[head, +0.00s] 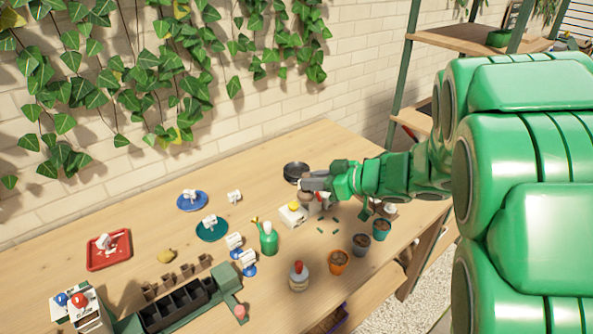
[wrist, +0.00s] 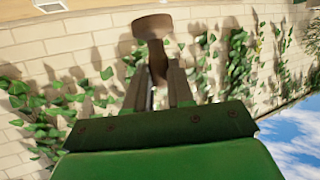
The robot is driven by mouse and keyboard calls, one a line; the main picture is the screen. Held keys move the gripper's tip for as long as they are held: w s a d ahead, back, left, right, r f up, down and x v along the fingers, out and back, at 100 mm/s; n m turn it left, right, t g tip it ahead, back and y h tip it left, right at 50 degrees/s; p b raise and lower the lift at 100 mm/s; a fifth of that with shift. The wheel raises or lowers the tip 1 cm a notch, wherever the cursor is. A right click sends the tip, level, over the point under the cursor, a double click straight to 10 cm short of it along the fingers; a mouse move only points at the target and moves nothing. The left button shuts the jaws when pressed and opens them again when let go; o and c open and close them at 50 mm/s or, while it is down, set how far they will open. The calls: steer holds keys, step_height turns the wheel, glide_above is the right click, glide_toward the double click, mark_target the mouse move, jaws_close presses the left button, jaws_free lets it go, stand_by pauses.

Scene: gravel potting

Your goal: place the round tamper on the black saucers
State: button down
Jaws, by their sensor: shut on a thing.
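In the wrist view a brown round tamper (wrist: 152,27) with a wide flat head and a narrower handle extends from my gripper (wrist: 158,88). The fingers are shut on its handle, and the head sticks out beyond the fingertips. The black saucers (head: 296,168) lie on the wooden table in the head view. There my gripper (head: 306,184) is just in front of and slightly right of them in the picture. My arm reaches in from the right. The tamper is hard to make out in the head view, and I cannot tell its height above the table.
A white tray with a yellow thing (head: 291,213), a green watering can (head: 268,238) and small pots, including an orange one (head: 339,261), stand close by. Blue (head: 180,204) and teal (head: 201,236) saucers and a red tray (head: 91,262) lie left. The brick wall (head: 260,110) runs behind.

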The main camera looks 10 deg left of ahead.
steer(key=shift+r, duration=0.75)
glide_above(302, 171)
steer(key=shift+w+a+f, duration=0.1)
steer(key=shift+f, duration=9)
steer(key=shift+f, duration=0.15)
steer(key=c, duration=1)
jaws_free()
